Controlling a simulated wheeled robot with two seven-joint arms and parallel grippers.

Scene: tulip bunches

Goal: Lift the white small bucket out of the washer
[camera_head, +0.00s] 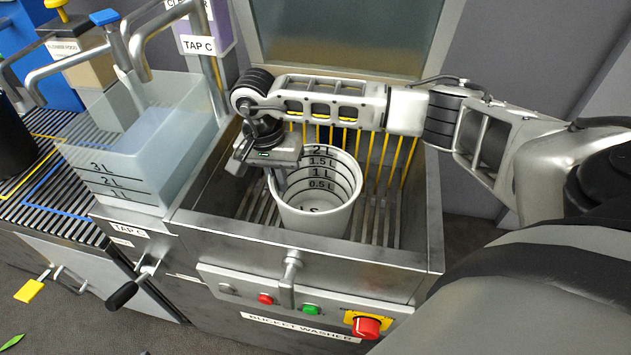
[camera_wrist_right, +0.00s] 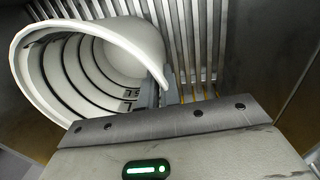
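The white small bucket (camera_head: 314,222) stands roughly upright inside the metal washer (camera_head: 432,215), with its open top up and black litre marks on its inner wall. Its lower front is close to the washer's front wall, and I cannot tell whether its base touches the rack. My right gripper (camera_head: 281,180) points down at the bucket's left rim. In the right wrist view, the fingers (camera_wrist_right: 160,92) lie close together on either side of the rim of the bucket (camera_wrist_right: 145,35), shut on its wall. The fingertips are partly hidden. My left gripper is out of view.
Yellow-tipped rods (camera_head: 408,160) line the washer's back. A clear measuring tank (camera_head: 150,150) and taps stand at the left. Buttons and a red knob (camera_head: 366,327) are on the washer's front. A glass panel (camera_head: 345,35) rises behind.

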